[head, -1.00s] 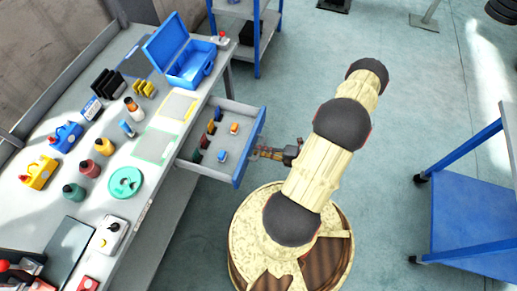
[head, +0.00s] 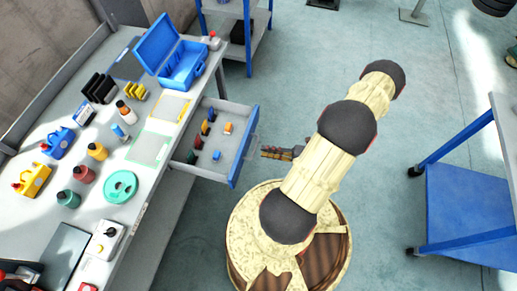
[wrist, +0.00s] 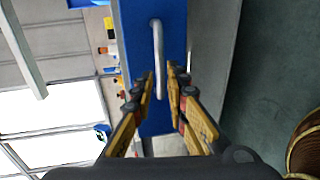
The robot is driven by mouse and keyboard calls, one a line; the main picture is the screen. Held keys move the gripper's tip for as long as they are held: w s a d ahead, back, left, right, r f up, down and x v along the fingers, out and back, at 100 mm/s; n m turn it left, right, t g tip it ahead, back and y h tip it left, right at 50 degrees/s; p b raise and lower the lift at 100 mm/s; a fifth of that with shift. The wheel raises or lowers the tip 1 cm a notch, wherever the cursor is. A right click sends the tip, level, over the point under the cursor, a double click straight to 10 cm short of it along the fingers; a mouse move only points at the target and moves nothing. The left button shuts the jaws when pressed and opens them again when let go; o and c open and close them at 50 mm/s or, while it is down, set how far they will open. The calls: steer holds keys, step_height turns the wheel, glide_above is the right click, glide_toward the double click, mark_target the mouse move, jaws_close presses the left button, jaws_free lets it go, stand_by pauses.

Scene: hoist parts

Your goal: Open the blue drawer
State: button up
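The blue drawer (head: 243,150) stands pulled out from the grey workbench, its tray with several small coloured parts open to view. Its blue front fills the upper middle of the wrist view (wrist: 135,25), with the pale metal bar handle (wrist: 157,50) on it. My gripper (head: 263,152) is just outside the drawer front, close to the handle. The gripper looks clear of the handle.
The workbench (head: 75,235) holds a blue open toolbox (head: 182,65), bottles, a green disc (head: 120,186) and other parts. A blue shelf cart (head: 247,20) stands behind, another (head: 465,205) at the right. Floor between the drawer and the right cart is free around my base.

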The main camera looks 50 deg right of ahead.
steer(key=v, duration=0.6)
stand_by(0.6)
